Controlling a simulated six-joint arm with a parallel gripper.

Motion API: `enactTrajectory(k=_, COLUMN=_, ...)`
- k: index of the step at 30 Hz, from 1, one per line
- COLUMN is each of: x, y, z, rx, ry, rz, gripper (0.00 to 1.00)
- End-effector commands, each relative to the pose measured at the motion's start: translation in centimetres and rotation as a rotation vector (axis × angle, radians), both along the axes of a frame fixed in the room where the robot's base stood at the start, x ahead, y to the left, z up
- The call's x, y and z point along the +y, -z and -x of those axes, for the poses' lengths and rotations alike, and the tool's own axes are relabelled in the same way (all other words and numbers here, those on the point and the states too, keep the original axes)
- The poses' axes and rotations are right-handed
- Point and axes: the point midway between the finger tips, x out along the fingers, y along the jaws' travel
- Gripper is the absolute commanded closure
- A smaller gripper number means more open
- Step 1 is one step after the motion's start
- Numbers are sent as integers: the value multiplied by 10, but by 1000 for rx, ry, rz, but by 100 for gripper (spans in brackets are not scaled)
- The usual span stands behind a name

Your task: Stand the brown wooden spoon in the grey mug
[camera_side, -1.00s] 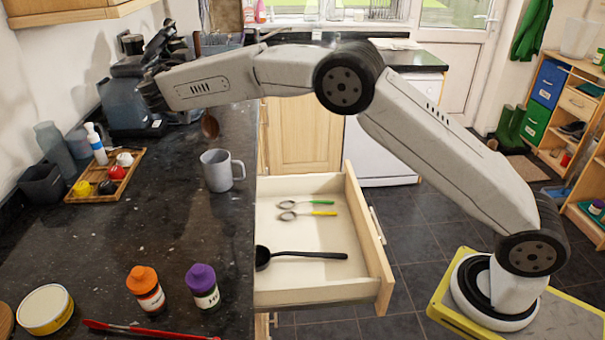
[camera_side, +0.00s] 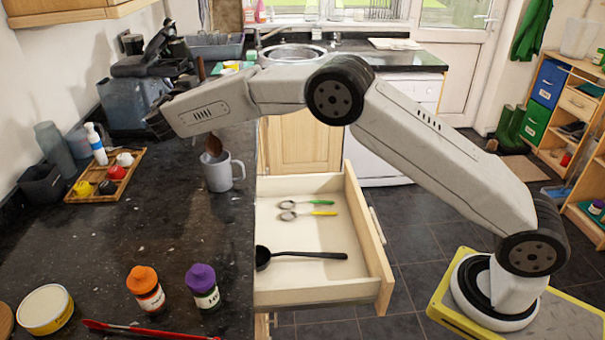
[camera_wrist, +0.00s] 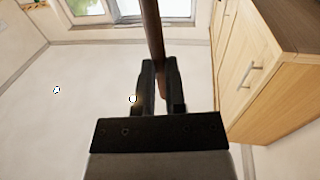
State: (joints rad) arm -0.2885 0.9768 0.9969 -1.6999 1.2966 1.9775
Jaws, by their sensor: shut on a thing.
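The brown wooden spoon (camera_side: 212,146) hangs nearly upright, bowl down, at the grey mug's rim. I cannot tell whether the bowl's tip is inside the mug or just above it. The grey mug (camera_side: 217,176) stands upright on the dark counter, handle to the right. In the wrist view my gripper (camera_wrist: 160,88) is shut on the spoon's handle (camera_wrist: 152,38). In the side view my arm hides the fingers and the middle of the spoon.
A wooden tray (camera_side: 128,180) with small coloured items lies left of the mug. A coffee machine (camera_side: 135,100) stands behind. An open drawer (camera_side: 310,235) with utensils is at the right. Orange-capped (camera_side: 146,290) and purple-capped (camera_side: 203,287) jars stand in front. The counter between is clear.

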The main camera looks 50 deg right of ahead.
Motion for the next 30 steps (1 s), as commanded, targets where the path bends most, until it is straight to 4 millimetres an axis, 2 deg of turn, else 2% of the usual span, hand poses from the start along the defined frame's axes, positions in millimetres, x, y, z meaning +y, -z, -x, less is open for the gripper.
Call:
enactTrajectory(k=21, x=0, y=40, z=0, rx=0, ry=0, rz=0, gripper=100)
enactTrajectory(k=30, x=0, y=47, z=0, rx=0, ry=0, rz=0, gripper=100)
